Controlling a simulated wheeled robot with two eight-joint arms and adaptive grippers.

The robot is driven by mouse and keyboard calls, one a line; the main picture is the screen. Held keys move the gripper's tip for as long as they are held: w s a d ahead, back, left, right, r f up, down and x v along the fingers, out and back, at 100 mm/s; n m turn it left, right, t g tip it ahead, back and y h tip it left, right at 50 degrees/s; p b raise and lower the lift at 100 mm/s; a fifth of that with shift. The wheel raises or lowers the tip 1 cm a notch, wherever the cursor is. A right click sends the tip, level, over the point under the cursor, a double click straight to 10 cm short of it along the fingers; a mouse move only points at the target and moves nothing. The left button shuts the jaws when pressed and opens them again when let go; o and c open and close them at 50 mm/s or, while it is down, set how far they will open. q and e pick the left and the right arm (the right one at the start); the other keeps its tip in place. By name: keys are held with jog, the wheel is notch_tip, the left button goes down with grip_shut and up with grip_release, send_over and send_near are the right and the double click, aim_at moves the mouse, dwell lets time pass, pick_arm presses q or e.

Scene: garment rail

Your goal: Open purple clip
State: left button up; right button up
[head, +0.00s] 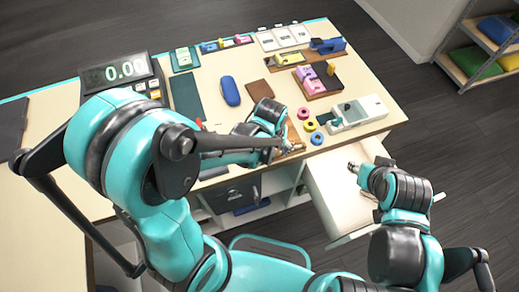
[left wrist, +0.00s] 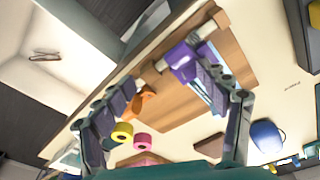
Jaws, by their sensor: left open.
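The purple clip (left wrist: 183,60) sits on a pale rail (left wrist: 165,55) above a wooden board (left wrist: 190,110) in the left wrist view. A blue strip hangs beside it, partly hidden by a finger. My left gripper (left wrist: 166,75) is open, its two fingers spread on either side of the view, with the right fingertip close to the purple clip; I cannot tell if they touch. An orange clip (left wrist: 140,103) is near the left finger. In the head view my left gripper (head: 288,147) is over the table's front edge and hides the purple clip. My right gripper (head: 354,167) is small there, its jaws unclear.
An open white drawer (head: 330,190) juts out at the front right, below my right gripper. Yellow and pink rolls (head: 309,125), a blue oval object (head: 230,90) and a white-and-grey device (head: 358,113) are on the table. A scale (head: 125,72) is at the back left.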

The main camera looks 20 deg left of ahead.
pick_arm(q)
jog(key=shift+o, duration=0.7)
jog(key=s, duration=0.2)
jog(key=s+g, duration=0.2)
jog(key=s, duration=0.1)
jog(key=shift+s+f, duration=0.3)
jog(key=shift+s, duration=0.05)
jog(key=shift+s+d, duration=0.1)
jog(key=shift+s, duration=0.1)
jog(key=c, duration=0.4)
jog(key=shift+s+r, duration=0.3)
jog(key=shift+r, duration=0.05)
grip_shut()
notch_tip(320, 180, up, 9)
jog(key=p, duration=0.7)
jog(key=shift+d, duration=0.15)
pick_arm(e)
notch_tip(320, 180, up, 8)
jog(key=shift+s+f, duration=0.25)
jog(key=shift+s, duration=0.2)
pick_arm(q)
jog(key=shift+f, duration=0.1)
pick_arm(e)
jog(key=shift+d, duration=0.1)
